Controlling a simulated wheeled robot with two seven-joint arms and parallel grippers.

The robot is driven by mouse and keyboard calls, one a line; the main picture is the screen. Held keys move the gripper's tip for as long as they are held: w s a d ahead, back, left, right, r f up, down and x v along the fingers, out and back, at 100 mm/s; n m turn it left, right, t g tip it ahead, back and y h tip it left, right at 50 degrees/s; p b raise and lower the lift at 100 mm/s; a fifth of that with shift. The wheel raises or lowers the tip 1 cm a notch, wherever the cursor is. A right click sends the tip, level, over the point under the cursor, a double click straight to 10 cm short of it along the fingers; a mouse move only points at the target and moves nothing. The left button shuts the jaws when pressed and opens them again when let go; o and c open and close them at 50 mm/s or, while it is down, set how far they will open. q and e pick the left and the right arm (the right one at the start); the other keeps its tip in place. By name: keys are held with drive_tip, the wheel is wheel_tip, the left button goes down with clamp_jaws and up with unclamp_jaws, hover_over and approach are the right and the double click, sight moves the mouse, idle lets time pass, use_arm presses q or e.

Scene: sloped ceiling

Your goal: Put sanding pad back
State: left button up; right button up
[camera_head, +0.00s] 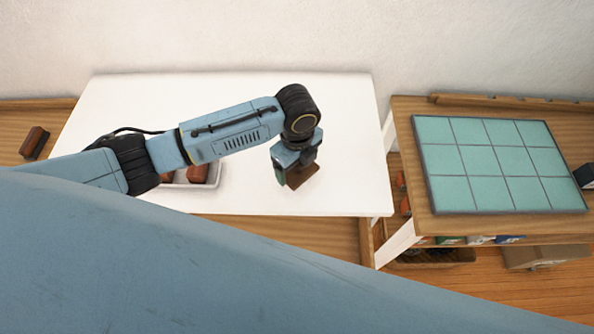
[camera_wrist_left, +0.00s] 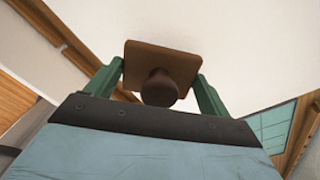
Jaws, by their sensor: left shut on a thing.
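The sanding pad (camera_wrist_left: 168,62) is a brown square plate with a round dark knob; it also shows in the head view (camera_head: 303,175), partly hidden by my gripper. My left gripper (camera_wrist_left: 158,85) has its green fingers shut on the pad, one at either side. In the head view, my left gripper (camera_head: 290,176) holds it over the right part of the white tabletop (camera_head: 340,130). I cannot tell whether the pad touches the surface. My right gripper is not in view.
A pale tray (camera_head: 213,183) with reddish-brown blocks (camera_head: 198,173) stands partly behind my left arm. Another reddish-brown block (camera_head: 34,141) lies on the wooden surface at far left. A teal-tiled board (camera_head: 490,163) lies on the wooden bench at right. The white tabletop's right side is clear.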

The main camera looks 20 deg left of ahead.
sight(297, 173)
use_arm(q)
drive_tip(key=shift+f, duration=2)
drive_tip(key=shift+f, duration=0.1)
drive_tip(key=o, duration=0.8)
wheel_tip(297, 173, up, 12)
drive_tip(key=shift+r, duration=0.1)
